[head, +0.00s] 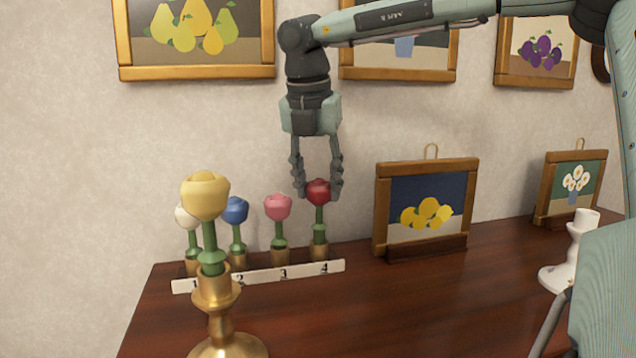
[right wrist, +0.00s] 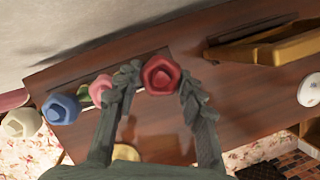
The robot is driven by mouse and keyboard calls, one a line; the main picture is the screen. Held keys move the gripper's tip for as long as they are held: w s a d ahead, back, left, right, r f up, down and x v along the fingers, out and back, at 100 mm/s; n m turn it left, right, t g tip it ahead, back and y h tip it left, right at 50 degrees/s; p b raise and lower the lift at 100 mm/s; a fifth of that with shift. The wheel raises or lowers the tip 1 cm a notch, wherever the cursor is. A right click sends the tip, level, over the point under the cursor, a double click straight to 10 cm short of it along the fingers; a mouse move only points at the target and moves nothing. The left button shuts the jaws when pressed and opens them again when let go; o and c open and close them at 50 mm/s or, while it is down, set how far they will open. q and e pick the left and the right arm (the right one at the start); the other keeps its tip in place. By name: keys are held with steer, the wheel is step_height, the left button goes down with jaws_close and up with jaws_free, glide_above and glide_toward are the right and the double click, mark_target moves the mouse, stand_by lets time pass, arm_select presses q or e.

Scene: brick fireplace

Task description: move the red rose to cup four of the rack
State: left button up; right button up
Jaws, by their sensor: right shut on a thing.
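The red rose (head: 318,192) stands upright with its green stem down in the brass cup above number 4 (head: 319,251) of the rack (head: 260,276). My right gripper (head: 319,192) comes down from above and is shut on the red rose's head, one finger on each side. In the right wrist view the red rose (right wrist: 160,74) sits between the fingertips. The pink rose (head: 278,207) is in cup three, the blue rose (head: 235,210) in cup two, and the white rose (head: 186,217) by cup one, partly hidden. My left gripper is not in view.
A yellow rose (head: 205,196) stands in a brass candlestick (head: 217,295) in front of the rack's left end. A framed lemon picture (head: 427,208) stands right of the rack. A white candlestick (head: 560,278) is farther right. The wooden top (head: 400,310) between is clear.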

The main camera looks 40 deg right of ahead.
steer(key=shift+f+b, duration=0.85)
steer(key=shift+f, duration=0.15)
steer(key=o, duration=1)
steer(key=shift+o, duration=0.2)
steer(key=v, duration=1.2)
